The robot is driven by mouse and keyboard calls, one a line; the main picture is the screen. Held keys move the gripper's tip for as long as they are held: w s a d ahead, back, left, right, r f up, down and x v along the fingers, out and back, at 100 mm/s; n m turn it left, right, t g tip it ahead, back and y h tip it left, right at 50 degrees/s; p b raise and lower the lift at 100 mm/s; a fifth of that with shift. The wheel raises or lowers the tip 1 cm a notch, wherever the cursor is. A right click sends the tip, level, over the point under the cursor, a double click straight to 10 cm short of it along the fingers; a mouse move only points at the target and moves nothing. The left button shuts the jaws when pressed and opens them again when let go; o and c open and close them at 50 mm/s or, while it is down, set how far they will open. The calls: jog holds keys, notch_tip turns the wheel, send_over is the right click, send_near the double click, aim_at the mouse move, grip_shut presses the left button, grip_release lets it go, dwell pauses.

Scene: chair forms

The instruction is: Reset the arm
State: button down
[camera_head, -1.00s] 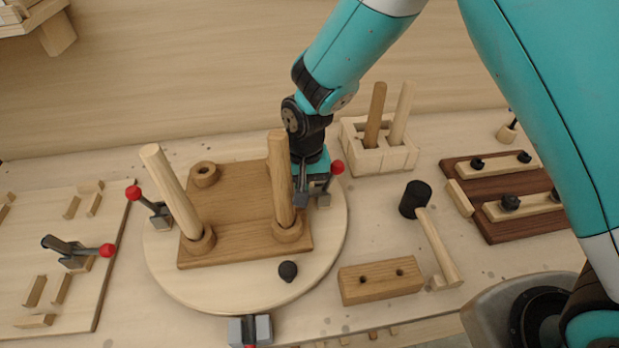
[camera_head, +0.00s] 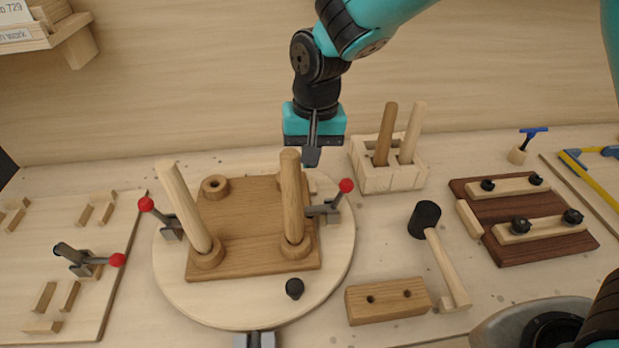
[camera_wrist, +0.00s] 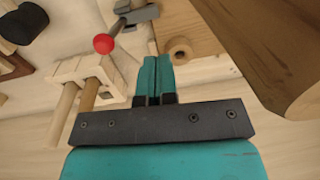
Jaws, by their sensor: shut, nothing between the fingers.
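My gripper (camera_head: 312,156) is shut and empty. It hangs above the far edge of the round wooden turntable (camera_head: 335,262), apart from everything below it. In the wrist view its closed teal fingers (camera_wrist: 154,64) show above the worktop. A brown wooden seat board (camera_head: 258,208) lies on the turntable with two wooden legs standing in its collars. The left leg (camera_head: 183,206) leans and the right leg (camera_head: 291,200) is nearly upright. A red-tipped clamp (camera_head: 332,203) sits at the board's right side and another (camera_head: 160,217) at its left.
A pale holder (camera_head: 388,178) with two dowels stands right of my gripper. A mallet (camera_head: 440,262), a drilled block (camera_head: 388,301) and a dark jig board (camera_head: 515,250) lie to the right. A shelf (camera_head: 45,42) juts out at upper left. Space above the table is open.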

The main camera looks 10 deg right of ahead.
jog(key=s+d+r+n+y, duration=0.1)
jog(key=s+d+r+n, duration=0.1)
jog(key=s, duration=0.4)
jog(key=s+d+r+n+y+b, duration=0.1)
jog(key=s+d+r+n, duration=0.1)
jog(key=s+d+r, duration=0.2)
jog(key=s+d+r+n+y, duration=0.1)
jog(key=s+d+r+n, duration=0.2)
jog(key=s, duration=0.7)
jog(key=shift+s+d+r, duration=0.2)
jog(key=shift+s+r, duration=0.05)
jog(key=shift+r, duration=0.2)
